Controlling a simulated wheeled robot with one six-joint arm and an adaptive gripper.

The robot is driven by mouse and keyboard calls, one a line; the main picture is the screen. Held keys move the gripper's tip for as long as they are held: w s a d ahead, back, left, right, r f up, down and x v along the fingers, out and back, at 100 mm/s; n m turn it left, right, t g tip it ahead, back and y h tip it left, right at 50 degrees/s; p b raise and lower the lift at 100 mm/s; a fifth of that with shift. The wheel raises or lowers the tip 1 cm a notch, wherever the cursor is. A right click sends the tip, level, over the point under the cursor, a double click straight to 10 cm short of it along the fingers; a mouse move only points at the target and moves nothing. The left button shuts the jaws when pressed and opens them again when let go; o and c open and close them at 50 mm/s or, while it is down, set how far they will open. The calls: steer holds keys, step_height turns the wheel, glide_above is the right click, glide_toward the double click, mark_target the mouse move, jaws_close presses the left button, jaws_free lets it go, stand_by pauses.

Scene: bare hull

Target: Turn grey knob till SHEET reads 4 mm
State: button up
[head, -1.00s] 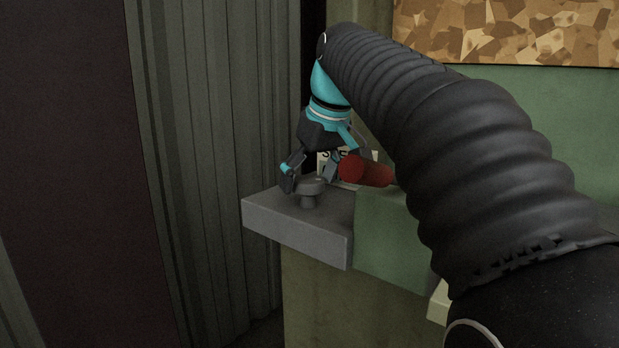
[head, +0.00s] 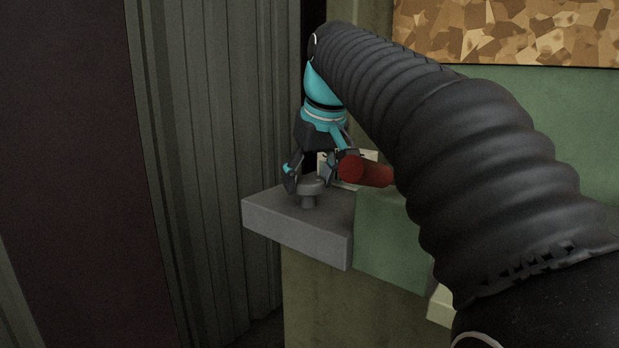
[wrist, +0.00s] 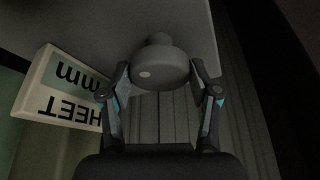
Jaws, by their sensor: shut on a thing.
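The grey knob (head: 309,188) is a round cap on a short stem, standing on a grey shelf-like block (head: 300,228). My gripper (head: 307,180) is shut on the knob, coming down from above. In the wrist view the knob (wrist: 160,68) sits between the two fingers (wrist: 161,80), and a small pale spot shows on its cap. The SHEET display (wrist: 66,88) is a pale box at the left of the wrist view, upside down, with "HEET" and "mm" readable. Its number cannot be made out. In the head view my gripper and a red cylinder mostly hide the display (head: 370,156).
The red cylinder (head: 366,171) sticks out just right of my gripper, above a green block (head: 385,235). A ribbed grey wall panel (head: 205,150) stands to the left. A brown patterned panel (head: 510,32) is at the upper right.

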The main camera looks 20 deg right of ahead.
steer(key=m+h, duration=0.2)
steer(key=m, duration=0.3)
steer(key=shift+a+f, duration=0.1)
steer(key=shift+a, duration=0.05)
steer(key=shift+m+g+h, duration=0.5)
steer(key=shift+m+h, duration=0.4)
steer(key=shift+m, duration=1.5)
steer(key=o, duration=1.1)
steer(key=shift+o, duration=0.2)
steer(key=v, duration=1.2)
